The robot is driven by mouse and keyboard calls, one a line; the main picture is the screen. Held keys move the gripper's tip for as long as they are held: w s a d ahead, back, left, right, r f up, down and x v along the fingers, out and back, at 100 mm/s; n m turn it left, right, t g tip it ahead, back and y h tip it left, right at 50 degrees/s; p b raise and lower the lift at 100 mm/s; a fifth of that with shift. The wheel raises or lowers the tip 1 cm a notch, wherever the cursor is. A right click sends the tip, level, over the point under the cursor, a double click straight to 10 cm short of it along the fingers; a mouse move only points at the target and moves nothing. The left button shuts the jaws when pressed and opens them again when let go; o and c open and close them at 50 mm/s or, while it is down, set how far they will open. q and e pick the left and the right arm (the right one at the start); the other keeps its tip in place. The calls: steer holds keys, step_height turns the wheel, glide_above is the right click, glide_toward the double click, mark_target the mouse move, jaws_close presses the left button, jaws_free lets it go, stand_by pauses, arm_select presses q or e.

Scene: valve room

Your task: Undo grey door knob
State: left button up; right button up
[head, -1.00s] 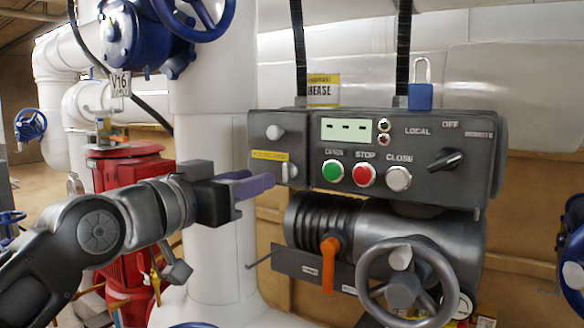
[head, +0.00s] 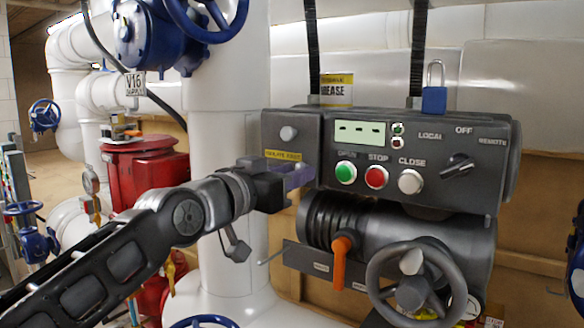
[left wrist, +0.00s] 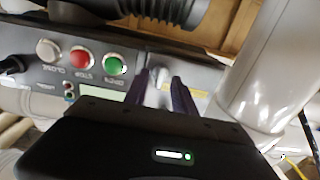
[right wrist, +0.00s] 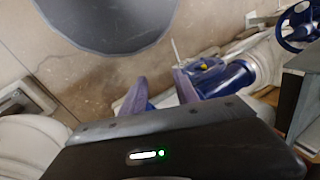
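The grey control box has a narrow door panel at its left end. A round grey knob (head: 288,133) sits on the panel above a yellow label (head: 283,155). My left gripper (head: 300,177) is at the panel's lower part, below the knob, with purple fingers toward the box. In the left wrist view its fingers are apart, with a pale grey upright handle (left wrist: 159,73) between them. I cannot tell whether they touch it. In the head view the gripper hides that handle. My right gripper (right wrist: 157,80) is open and empty, away from the box.
Green (head: 346,172), red (head: 376,177) and pale grey (head: 410,181) buttons sit just right of the left gripper. An orange lever (head: 341,258) and a grey handwheel (head: 417,285) are below. A thick white pipe (head: 229,80) stands behind my left arm.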

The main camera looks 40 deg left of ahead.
arm_select(q)
steer(key=shift+c, duration=0.2)
jaws_close()
stand_by(0.5)
